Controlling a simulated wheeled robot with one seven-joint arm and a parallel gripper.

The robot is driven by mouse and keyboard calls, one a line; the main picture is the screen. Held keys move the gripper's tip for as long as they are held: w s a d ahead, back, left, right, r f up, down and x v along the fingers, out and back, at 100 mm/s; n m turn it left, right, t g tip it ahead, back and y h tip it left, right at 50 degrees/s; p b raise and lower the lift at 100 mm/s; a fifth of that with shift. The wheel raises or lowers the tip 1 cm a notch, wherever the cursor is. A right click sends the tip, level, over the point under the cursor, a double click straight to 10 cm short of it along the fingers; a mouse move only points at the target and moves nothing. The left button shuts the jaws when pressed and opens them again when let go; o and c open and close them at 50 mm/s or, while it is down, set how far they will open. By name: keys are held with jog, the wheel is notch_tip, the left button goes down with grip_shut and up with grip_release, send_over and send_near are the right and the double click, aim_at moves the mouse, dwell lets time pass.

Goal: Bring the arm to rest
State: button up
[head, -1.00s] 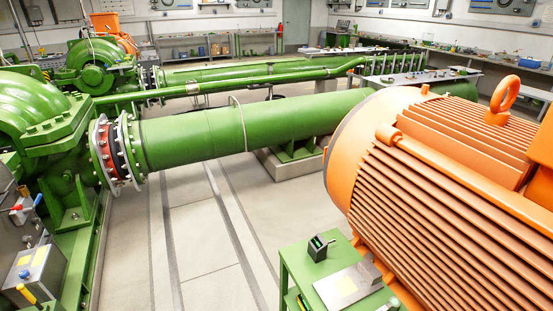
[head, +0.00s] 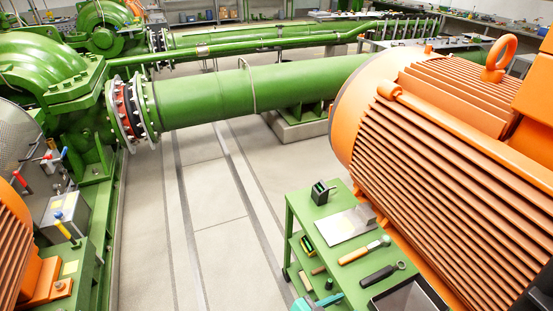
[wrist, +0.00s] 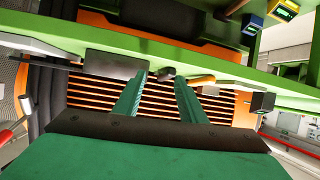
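My gripper (wrist: 158,95) shows in the wrist view as two green fingers standing apart with a clear gap between them. It is open and nothing shows between the fingers; the orange motor's fins (wrist: 88,92) lie behind them. In the wrist view the fingertips overlap the near edge of a green cart (wrist: 60,50), seen at an odd angle; whether they touch it I cannot tell. In the head view a teal piece (head: 322,301) shows at the bottom edge; I cannot tell whether it is part of my arm or a tool.
The green cart (head: 346,191) carries a small dark meter (head: 320,193), a metal plate (head: 347,224) and hand tools. A large orange motor (head: 440,160) stands close on its right. Another orange motor (head: 15,240) is at lower left. Clear floor (head: 225,250) lies between.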

jog(key=s+a+f+n+t+y, duration=0.35)
jog(key=s+a, duration=0.25)
jog(key=a, duration=0.2)
jog(key=s+a+f+n+t+y, duration=0.2)
jog(key=s+a+f+n+y, duration=0.1)
jog(key=s+a+n+y, duration=0.3)
jog(key=s+a+r+n+t+y, duration=0.1)
jog(key=s+a+r, duration=0.1)
jog(key=s+r, duration=0.4)
jog(key=s+a+r+n+t+y, duration=0.1)
jog(key=s+a+r+t, duration=0.1)
jog(key=s+r, duration=0.3)
jog(key=shift+s+a+r, duration=0.35)
jog(key=shift+r, duration=0.35)
